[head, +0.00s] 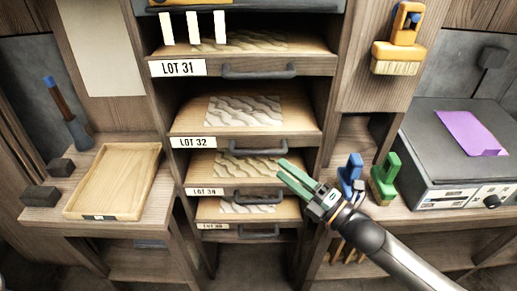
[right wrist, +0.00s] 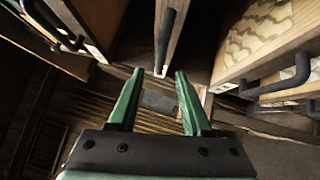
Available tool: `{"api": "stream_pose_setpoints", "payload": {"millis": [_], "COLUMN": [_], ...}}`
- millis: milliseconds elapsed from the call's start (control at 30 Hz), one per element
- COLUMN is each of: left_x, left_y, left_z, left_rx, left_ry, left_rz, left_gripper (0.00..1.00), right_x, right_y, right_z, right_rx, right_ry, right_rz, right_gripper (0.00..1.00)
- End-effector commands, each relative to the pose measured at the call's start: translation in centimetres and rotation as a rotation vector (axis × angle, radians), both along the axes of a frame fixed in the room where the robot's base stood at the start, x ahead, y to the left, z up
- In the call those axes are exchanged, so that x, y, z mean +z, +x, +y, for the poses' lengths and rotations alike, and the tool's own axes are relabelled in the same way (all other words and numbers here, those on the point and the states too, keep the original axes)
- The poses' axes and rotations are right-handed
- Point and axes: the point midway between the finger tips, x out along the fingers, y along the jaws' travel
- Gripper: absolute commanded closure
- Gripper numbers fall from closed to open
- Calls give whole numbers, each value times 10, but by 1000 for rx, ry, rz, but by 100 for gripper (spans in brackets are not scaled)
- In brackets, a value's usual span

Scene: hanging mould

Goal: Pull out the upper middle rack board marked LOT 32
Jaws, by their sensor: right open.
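The rack board marked LOT 32 (head: 188,122) lies in the rack below the LOT 31 board, with a pale wavy-patterned panel (head: 245,110) on it. Its dark bar handle (head: 262,148) is on the front edge, right of the white label (head: 193,142). My right gripper (head: 281,170) has green fingers and is open and empty. In the head view its tips appear just below and right of that handle, apart from it. In the right wrist view the open fingers (right wrist: 159,75) have nothing between them; several dark handles show around, and I cannot tell which is LOT 32's. My left gripper is out of view.
The LOT 31 board (head: 300,66) is above; two more handled boards (head: 205,165) are below, labels hard to read. An empty wooden tray (head: 115,180) is on the left bench. Green and blue clamp-like tools (head: 384,178) and a grey machine (head: 440,125) stand right.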

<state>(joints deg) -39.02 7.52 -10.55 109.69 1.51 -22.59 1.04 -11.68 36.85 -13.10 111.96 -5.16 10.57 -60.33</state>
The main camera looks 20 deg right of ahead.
Motion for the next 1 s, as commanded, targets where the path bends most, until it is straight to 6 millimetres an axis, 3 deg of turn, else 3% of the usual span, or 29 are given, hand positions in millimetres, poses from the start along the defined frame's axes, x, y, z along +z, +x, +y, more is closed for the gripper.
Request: {"api": "stream_pose_setpoints", "payload": {"millis": [500,1000], "left_x": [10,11], "left_y": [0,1], "left_z": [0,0], "left_rx": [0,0], "left_ry": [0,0], "left_rz": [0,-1], "left_gripper": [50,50], "right_x": [11,11], "right_y": [67,77], "right_z": [37,44], "right_rx": [-1,0], "right_ry": [2,1], "right_rz": [1,3], "right_gripper": [51,52]}}
